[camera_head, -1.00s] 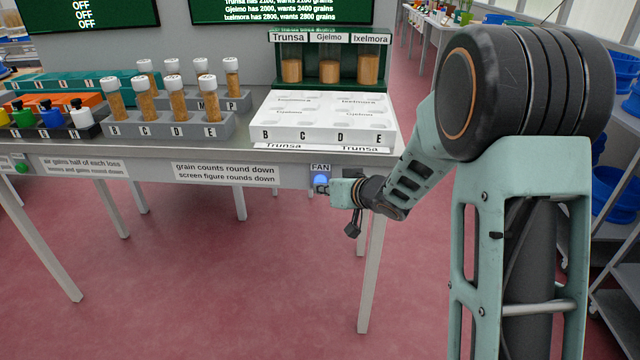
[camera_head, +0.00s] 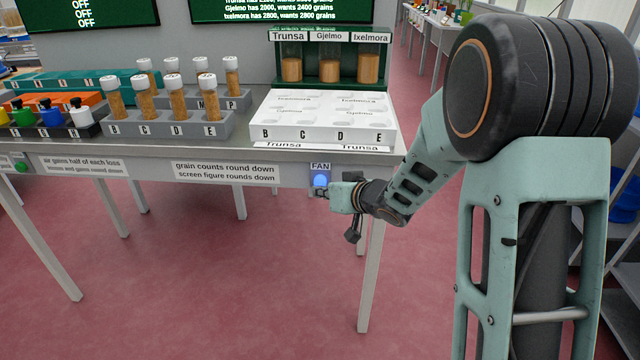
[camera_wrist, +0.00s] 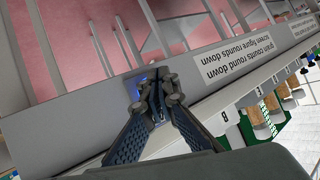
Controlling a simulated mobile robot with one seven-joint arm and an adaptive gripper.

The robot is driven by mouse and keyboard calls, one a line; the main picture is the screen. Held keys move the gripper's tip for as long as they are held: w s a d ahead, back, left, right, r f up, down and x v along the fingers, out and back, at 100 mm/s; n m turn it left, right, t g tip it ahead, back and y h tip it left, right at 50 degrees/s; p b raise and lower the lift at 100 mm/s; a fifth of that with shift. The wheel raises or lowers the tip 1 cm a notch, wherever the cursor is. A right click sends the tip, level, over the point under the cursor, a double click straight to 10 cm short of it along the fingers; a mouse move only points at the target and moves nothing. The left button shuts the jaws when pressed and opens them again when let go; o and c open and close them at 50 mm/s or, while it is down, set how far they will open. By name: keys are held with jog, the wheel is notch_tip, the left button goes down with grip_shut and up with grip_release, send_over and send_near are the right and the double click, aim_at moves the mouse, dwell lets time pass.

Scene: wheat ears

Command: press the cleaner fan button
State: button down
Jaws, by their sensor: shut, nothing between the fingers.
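The blue fan button (camera_head: 320,181) glows on the front edge of the bench, under a small label reading FAN (camera_head: 320,167). My gripper (camera_head: 333,198) is just below and to the right of the button in the head view, and the button's face shows clear of it. In the wrist view, my gripper (camera_wrist: 158,97) has its fingertips together in front of the button's plate. Some blue of the button plate (camera_wrist: 135,88) shows beside the fingertips, and the rest is hidden behind them. Whether the fingertips touch the plate cannot be told.
The bench (camera_head: 222,152) carries a white tray (camera_head: 322,132), grey racks of grain tubes (camera_head: 166,129) and a green stand with three jars (camera_head: 330,68). A green button (camera_head: 21,167) is at the far left. Bench legs stand below; the floor in front is clear.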

jog(key=shift+s+b, duration=0.4)
jog(key=shift+s, duration=2.15)
jog(key=shift+a, duration=0.15)
